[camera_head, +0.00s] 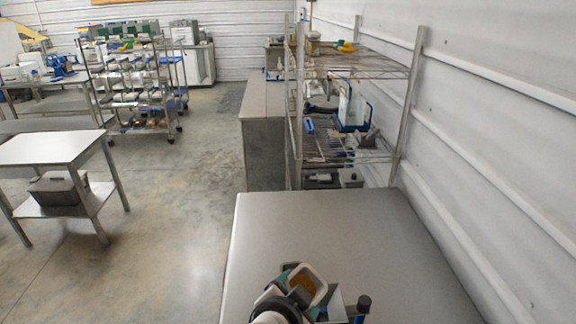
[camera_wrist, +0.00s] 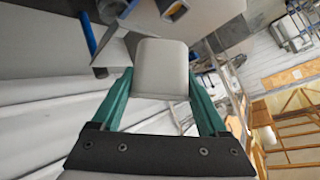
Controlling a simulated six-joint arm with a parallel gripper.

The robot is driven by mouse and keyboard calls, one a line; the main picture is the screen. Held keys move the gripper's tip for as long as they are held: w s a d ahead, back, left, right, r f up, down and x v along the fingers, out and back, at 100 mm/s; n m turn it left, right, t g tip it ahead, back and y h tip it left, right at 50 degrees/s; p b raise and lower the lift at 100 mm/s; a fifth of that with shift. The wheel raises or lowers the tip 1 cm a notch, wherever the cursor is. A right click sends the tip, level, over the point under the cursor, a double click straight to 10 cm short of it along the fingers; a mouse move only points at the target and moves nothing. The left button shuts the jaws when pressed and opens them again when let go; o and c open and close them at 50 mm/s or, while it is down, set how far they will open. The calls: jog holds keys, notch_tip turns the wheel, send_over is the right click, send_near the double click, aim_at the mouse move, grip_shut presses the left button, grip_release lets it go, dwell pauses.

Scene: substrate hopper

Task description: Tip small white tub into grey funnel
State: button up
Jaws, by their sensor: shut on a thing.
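My gripper (camera_wrist: 160,84) has teal fingers shut on the sides of the small white tub (camera_wrist: 160,55). In the head view the tub (camera_head: 320,272) is at the bottom of the picture, above the metal table, its open mouth showing brown contents. It looks tilted. Just right of it is a grey angled piece (camera_head: 337,301), probably the grey funnel, with blue parts and a dark knob beside it. My gripper and the tub partly hide it. I cannot tell whether the tub's rim is over its opening. The wrist view shows the tub's plain outer face, not its contents.
The metal table (camera_head: 320,220) is bare beyond the tub. A wire shelf (camera_head: 350,65) with tools and containers stands at its far end, and a ribbed white wall (camera_head: 500,130) runs along the right. A grey cabinet (camera_head: 265,150) stands beyond on the left.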

aim_at(314, 283)
jog(key=m, duration=0.3)
jog(key=w+m, duration=0.1)
jog(key=m, duration=0.2)
jog(key=shift+w+a+r, duration=0.15)
jog(key=m, duration=0.5)
jog(key=shift+w+d+t, duration=0.2)
jog(key=shift+w+t, duration=0.1)
jog(key=shift+w, duration=0.1)
jog(key=m, duration=0.3)
jog(key=d+f+m, duration=0.1)
jog(key=m, duration=0.1)
jog(key=shift+w, duration=0.15)
jog(key=m, duration=0.2)
jog(key=d+m, duration=0.1)
jog(key=m, duration=0.1)
jog(key=shift+d+m, duration=0.1)
jog(key=shift+m, duration=0.2)
jog(key=m, duration=0.2)
jog(key=shift+d+m+t, duration=0.3)
jog(key=shift+d+m, duration=0.05)
jog(key=shift+m, duration=0.05)
